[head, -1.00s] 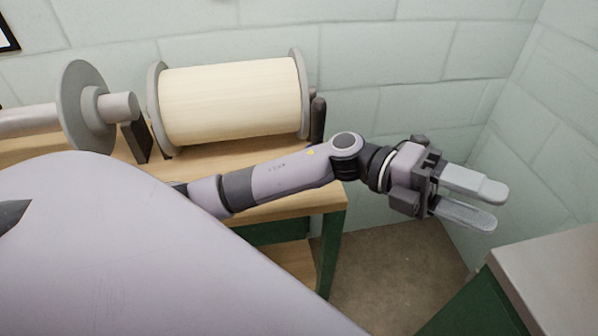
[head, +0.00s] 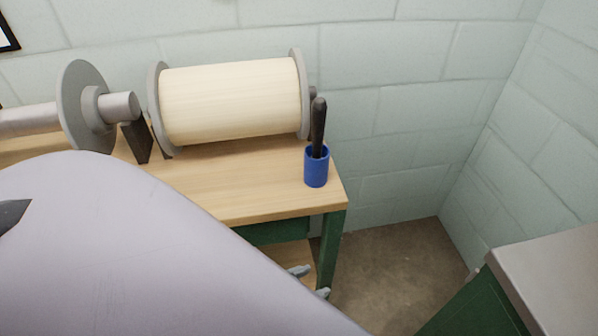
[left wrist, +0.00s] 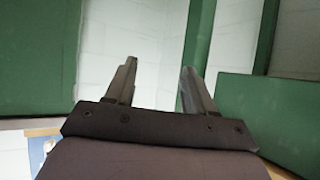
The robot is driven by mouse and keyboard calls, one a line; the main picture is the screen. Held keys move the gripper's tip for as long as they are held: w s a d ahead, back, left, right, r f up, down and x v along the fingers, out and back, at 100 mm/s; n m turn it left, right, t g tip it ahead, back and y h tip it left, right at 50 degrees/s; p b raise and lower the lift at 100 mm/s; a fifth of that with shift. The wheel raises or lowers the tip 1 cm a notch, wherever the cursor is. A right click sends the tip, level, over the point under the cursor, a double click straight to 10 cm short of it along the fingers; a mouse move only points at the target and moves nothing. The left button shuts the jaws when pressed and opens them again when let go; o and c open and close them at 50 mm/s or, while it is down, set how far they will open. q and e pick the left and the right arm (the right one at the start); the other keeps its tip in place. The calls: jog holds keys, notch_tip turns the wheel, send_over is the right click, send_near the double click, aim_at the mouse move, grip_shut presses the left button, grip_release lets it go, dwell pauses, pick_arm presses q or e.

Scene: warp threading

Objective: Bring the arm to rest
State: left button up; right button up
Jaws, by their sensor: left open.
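My left gripper (head: 311,281) is mostly hidden in the head view behind a large pale part of my own body. Only its two fingertips show, low beside the green leg of the wooden bench (head: 255,195) and below its top. In the left wrist view the two fingers of the gripper (left wrist: 158,66) stand apart with nothing between them. My right gripper is in neither view.
A wound cream roll (head: 232,100) with grey end discs lies on the bench. A blue cup (head: 316,168) with a dark-handled tool stands at the bench's right end. A grey-topped green cabinet (head: 555,270) is at lower right. Bare floor (head: 390,265) lies between.

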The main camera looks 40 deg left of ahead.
pick_arm(q)
jog(key=shift+s+a+f+n+g, duration=0.25)
jog(key=shift+s+f, duration=0.2)
jog(key=shift+s, duration=0.15)
jog(key=shift+s+a+f+n+g, duration=0.15)
jog(key=shift+s+f+g, duration=0.1)
jog(key=shift+s+f, duration=0.25)
jog(key=shift+s+r, duration=0.1)
